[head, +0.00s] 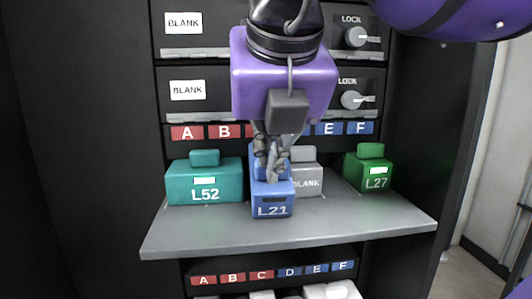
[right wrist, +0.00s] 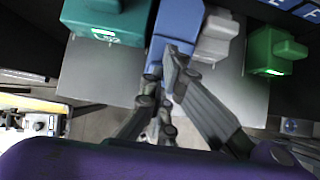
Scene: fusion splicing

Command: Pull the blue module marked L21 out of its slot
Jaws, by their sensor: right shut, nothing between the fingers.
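The blue module marked L21 (head: 272,208) stands on the pulled-out grey shelf (head: 200,238), between the teal and grey modules. Its upper part is partly hidden by my right gripper (head: 272,174), whose fingers point down in front of it. The fingers are shut with nothing between them. In the right wrist view the blue module (right wrist: 178,22) lies just beyond the tips of my right gripper (right wrist: 168,70); whether they touch it I cannot tell. My left gripper is not in view.
A teal module L52 (head: 205,181) stands left of L21. A grey BLANK module (head: 308,184) is close on its right, and a green module L27 (head: 375,172) is farther right. Labelled drawers with LOCK knobs (head: 352,100) are above. The front of the shelf is clear.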

